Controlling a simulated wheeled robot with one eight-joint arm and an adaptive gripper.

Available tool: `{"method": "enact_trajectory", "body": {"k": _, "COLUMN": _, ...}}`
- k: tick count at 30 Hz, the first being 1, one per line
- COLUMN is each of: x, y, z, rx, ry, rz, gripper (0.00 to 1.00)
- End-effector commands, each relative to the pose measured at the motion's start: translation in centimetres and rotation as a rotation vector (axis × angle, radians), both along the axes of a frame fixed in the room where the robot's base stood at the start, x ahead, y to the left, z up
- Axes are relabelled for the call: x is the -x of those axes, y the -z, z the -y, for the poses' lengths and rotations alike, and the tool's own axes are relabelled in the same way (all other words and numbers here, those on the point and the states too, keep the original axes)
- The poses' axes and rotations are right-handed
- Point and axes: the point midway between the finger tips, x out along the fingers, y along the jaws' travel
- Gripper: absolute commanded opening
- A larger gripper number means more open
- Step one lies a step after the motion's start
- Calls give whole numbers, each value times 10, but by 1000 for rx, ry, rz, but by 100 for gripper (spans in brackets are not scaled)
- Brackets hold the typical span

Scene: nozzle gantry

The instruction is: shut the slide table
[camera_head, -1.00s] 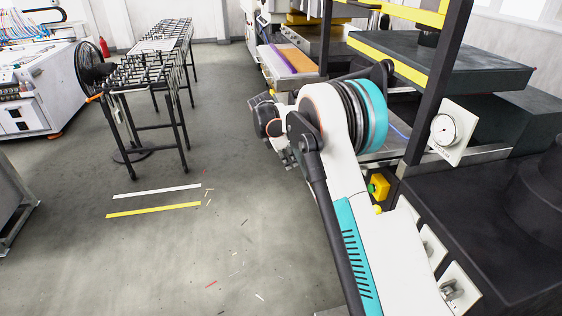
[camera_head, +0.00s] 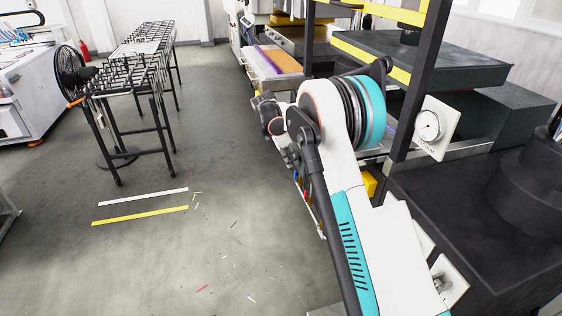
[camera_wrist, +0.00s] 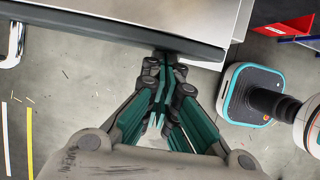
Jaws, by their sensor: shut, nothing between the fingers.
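In the wrist view a pale metal panel with a dark front edge (camera_wrist: 95,27), which looks like the slide table, spans the top left. A chrome handle (camera_wrist: 14,45) stands out from its left part. My gripper (camera_wrist: 166,62) is shut and empty, with its fingertips at the dark edge near its right end. I cannot tell whether they touch it. In the head view my arm covers most of the slide table; a pale strip of metal (camera_head: 371,152) shows behind it. The gripper's fingertips are hidden there.
The press frame with a dark upright (camera_head: 412,90) and a dial gauge (camera_head: 428,125) stands right of my arm. A tray with purple and orange strips (camera_head: 276,62) lies beyond. A black roller rack (camera_head: 130,80) and fan (camera_head: 71,70) stand left. The floor between is open.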

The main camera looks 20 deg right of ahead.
Motion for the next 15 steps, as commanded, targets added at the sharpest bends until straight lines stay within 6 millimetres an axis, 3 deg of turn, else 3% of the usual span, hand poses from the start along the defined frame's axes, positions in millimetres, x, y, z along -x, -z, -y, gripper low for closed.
{"method": "enact_trajectory", "body": {"k": 1, "x": 1, "y": -1, "z": 23, "rx": 10, "ry": 13, "rz": 2, "gripper": 0}}
{"method": "enact_trajectory", "body": {"k": 15, "x": 1, "y": -1, "z": 153, "rx": 8, "ry": 11, "rz": 1, "gripper": 0}}
